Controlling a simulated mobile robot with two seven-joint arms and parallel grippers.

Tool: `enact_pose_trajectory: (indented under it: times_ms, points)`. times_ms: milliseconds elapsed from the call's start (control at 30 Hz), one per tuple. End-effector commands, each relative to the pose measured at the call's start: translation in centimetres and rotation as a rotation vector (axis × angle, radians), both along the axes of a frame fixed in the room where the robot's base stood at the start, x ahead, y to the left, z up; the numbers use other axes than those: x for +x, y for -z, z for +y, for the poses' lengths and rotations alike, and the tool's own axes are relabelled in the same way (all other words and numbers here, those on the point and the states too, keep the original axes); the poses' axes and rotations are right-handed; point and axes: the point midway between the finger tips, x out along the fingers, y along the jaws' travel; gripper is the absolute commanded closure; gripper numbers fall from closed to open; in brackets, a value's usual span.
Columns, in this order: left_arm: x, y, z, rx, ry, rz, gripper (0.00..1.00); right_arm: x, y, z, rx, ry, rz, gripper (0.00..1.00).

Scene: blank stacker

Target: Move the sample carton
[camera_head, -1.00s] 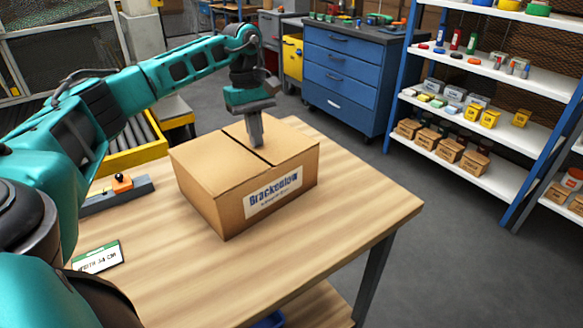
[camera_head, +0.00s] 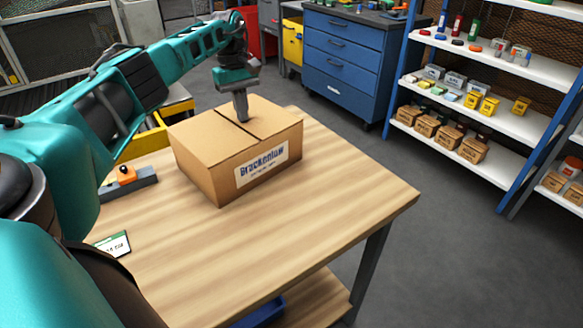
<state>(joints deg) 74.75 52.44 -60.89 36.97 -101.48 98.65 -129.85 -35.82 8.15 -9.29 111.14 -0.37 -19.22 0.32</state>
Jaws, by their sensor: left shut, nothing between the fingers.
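The sample carton is a closed brown cardboard box (camera_head: 200,175) with a white "Brackenlow" label on its front side. It sits upright on the wooden table (camera_head: 330,200), near the far edge. My left gripper (camera_head: 242,119) points down at the carton's top, by the dark seam between the flaps. Its fingers are shut with nothing between them. The tips look to be at the top surface, but I cannot tell whether they press on it. My right gripper is not in view.
A grey block with an orange knob (camera_head: 126,175) and a white-green card (camera_head: 113,245) lie on the table's left. The table's front and right are clear. A blue drawer cabinet (camera_head: 340,60) and a stocked shelf rack (camera_head: 490,120) stand beyond the floor.

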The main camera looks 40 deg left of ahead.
Motion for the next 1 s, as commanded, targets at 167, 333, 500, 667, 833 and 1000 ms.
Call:
enact_pose_trajectory:
  times_ms: [167,333,500,667,833,1000]
  points:
    - [-0.4,0.7,0.3,0.009,-0.006,0.015,1.00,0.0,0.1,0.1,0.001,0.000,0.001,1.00]
    - [-0.4,-0.3,0.3,0.009,-0.007,0.014,1.00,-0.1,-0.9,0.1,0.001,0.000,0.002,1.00]
    - [-0.3,-1.1,0.2,0.006,-0.006,0.012,1.00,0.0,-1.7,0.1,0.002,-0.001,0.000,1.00]
    - [-0.1,-2.0,0.3,0.004,-0.005,0.006,1.00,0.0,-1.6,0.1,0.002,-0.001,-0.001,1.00]
    - [0.3,-5.4,0.7,0.004,-0.005,0.003,1.00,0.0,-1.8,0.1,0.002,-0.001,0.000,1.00]
    - [0.5,-9.6,1.2,0.005,-0.007,0.006,1.00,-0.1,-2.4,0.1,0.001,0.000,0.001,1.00]
